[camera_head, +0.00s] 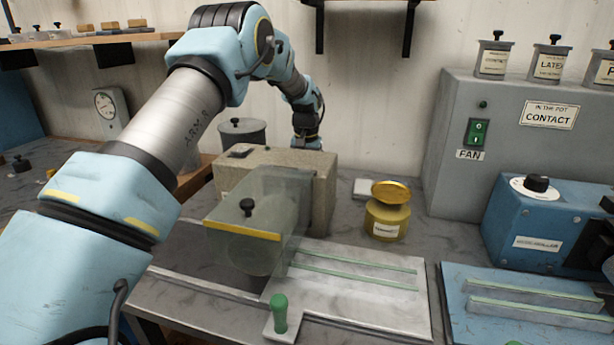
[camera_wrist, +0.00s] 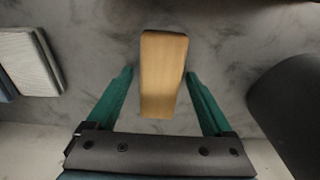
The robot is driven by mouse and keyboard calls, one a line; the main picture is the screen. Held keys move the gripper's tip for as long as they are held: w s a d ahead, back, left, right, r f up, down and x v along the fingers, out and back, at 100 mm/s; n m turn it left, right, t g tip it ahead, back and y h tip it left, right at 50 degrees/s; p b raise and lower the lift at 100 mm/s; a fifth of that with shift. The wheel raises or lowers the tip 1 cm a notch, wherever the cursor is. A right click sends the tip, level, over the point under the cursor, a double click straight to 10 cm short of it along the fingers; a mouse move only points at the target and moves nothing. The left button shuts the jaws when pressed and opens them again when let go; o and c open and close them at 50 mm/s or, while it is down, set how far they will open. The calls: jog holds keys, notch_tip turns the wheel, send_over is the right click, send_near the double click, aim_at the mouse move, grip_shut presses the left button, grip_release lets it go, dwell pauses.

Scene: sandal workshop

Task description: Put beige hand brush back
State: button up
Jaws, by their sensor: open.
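A beige, wood-coloured block, which looks like the hand brush (camera_wrist: 163,75), lies on the grey marbled surface in the wrist view. My gripper (camera_wrist: 159,76) is open, with one green finger on each side of the block's near part and a gap on both sides. The block's far end reaches beyond the fingertips. No bristles show from above. In the head view my wrist (camera_head: 308,128) points down behind the beige-grey machine housing, which hides the fingers and the block.
A dark round pot (camera_head: 242,134) stands left of my wrist; a dark rounded body (camera_wrist: 290,105) is close on the right in the wrist view. A pale ribbed pad (camera_wrist: 28,62) lies at left. A wall shelf (camera_head: 90,39) holds several small blocks. A yellow tin (camera_head: 386,222) stands on the bench.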

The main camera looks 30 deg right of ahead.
notch_tip(320, 180, up, 12)
jog(key=b, duration=0.2)
jog(key=shift+s+a+r, duration=0.15)
jog(key=shift+s, duration=0.05)
jog(key=shift+b, duration=0.3)
